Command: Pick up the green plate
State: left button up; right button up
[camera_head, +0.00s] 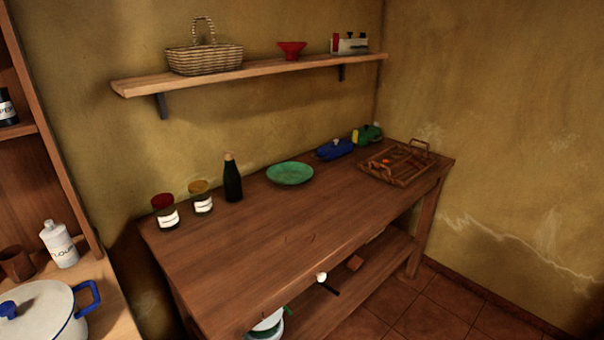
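The green plate (290,173) is round and shallow. It lies flat on the brown wooden table (260,245), near the table's back edge and about midway along it. Nothing covers the plate, and its whole rim shows. Neither of my grippers shows in the head view.
A dark bottle (232,181) and two jars (202,200) stand left of the plate. A blue item (335,149) and a wooden tray (398,162) are to its right. A wall shelf (255,70) with a basket hangs above. The table's front is clear.

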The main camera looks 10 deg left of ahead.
aim_at(289, 172)
jog(key=i+l, duration=0.35)
jog(key=l, duration=0.15)
jog(key=i+l, duration=0.3)
jog(key=l, duration=0.15)
jog(key=i+l, duration=0.35)
jog(key=l, duration=0.15)
jog(key=i+l, duration=0.3)
jog(key=l, duration=0.2)
jog(key=i+l, duration=0.35)
jog(key=l, duration=0.15)
jog(key=i+l+u, duration=0.3)
jog(key=l, duration=0.45)
jog(key=i+u, duration=0.15)
jog(key=u, duration=1.25)
